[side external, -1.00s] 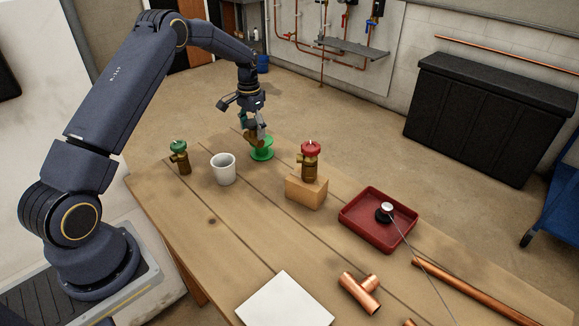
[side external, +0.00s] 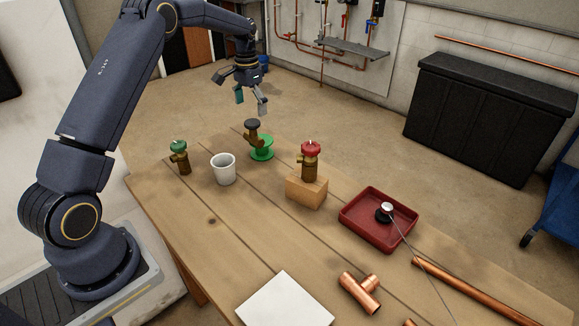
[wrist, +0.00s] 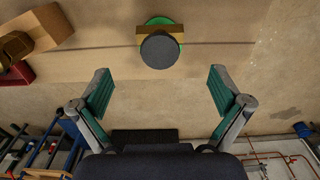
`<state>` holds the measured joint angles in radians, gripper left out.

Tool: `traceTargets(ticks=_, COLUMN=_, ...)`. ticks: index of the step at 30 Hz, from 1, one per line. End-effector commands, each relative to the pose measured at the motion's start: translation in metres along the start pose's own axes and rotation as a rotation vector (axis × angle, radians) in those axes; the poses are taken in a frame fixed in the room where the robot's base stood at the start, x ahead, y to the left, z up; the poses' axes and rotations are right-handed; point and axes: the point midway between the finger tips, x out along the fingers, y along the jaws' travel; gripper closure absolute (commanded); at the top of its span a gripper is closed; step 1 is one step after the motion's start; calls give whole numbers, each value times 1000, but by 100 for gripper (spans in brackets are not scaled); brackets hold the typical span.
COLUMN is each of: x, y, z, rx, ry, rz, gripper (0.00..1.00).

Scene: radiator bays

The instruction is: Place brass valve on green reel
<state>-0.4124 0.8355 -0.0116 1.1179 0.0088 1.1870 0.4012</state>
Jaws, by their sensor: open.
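A brass valve with a black handwheel (side external: 252,132) rests on the green reel (side external: 265,153) at the table's far edge. It looks slightly tilted or set off to one side in the side view. In the wrist view, the valve's dark round top (wrist: 160,50) hides part of its brass body, and the green reel (wrist: 160,20) shows behind it. My gripper (side external: 251,103) is open and empty above the valve, clear of it. In the wrist view, my gripper's fingers (wrist: 160,90) are spread wide with nothing between them.
A green-handled valve (side external: 182,162) and white cup (side external: 223,170) stand left of the reel. A red-handled valve (side external: 310,165) stands on a wooden block (side external: 306,194). A red tray (side external: 348,217), copper tee (side external: 360,293) and white plate (side external: 284,301) lie nearer.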

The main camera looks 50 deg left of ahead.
Motion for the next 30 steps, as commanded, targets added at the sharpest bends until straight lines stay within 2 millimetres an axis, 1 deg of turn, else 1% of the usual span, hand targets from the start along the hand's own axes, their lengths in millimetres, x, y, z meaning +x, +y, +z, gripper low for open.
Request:
traceTargets(ticks=1, x=-12, y=0, z=-1, rx=0, ry=4, rz=-2, gripper=0)
traceTargets(ticks=3, x=-24, y=0, z=0, rx=0, ry=2, rz=-1, gripper=0)
traceTargets(ticks=6, x=-37, y=0, z=0, rx=0, ry=2, rz=-1, gripper=0)
traceTargets(ticks=8, x=-43, y=0, z=0, rx=0, ry=1, rz=-1, gripper=0)
traceTargets(ticks=10, x=-51, y=4, z=1, rx=1, ry=6, rz=-2, gripper=0)
traceTargets(ticks=11, x=-57, y=7, z=2, rx=2, ry=11, rz=-5, gripper=0)
traceTargets(ticks=13, x=-76, y=20, z=8, rx=5, ry=32, rz=-13, gripper=0)
traceTargets(ticks=14, x=-86, y=28, z=12, rx=6, ry=45, rz=-18, gripper=0)
traceTargets(ticks=16, x=-114, y=52, z=28, rx=8, ry=82, rz=-30, gripper=0)
traceTargets(ticks=17, x=-126, y=63, z=37, rx=9, ry=101, rz=-35, gripper=0)
traceTargets(ticks=18, x=-141, y=79, z=51, rx=9, ry=127, rz=-41, gripper=0)
traceTargets(ticks=19, x=-152, y=91, z=63, rx=9, ry=148, rz=-45, gripper=0)
traceTargets(ticks=20, x=-161, y=102, z=76, rx=9, ry=169, rz=-48, gripper=0)
traceTargets(ticks=21, x=-171, y=117, z=93, rx=9, ry=197, rz=-51, gripper=0)
traceTargets(ticks=23, x=-183, y=138, z=122, rx=9, ry=240, rz=-53, gripper=0)
traceTargets(ticks=24, x=-187, y=150, z=142, rx=8, ry=268, rz=-53, gripper=0)
traceTargets(ticks=26, x=-190, y=167, z=172, rx=8, ry=311, rz=-49, gripper=0)
traceTargets(ticks=27, x=-190, y=177, z=192, rx=7, ry=338, rz=-46, gripper=0)
traceTargets(ticks=30, x=-180, y=196, z=237, rx=6, ry=400, rz=-32, gripper=0)
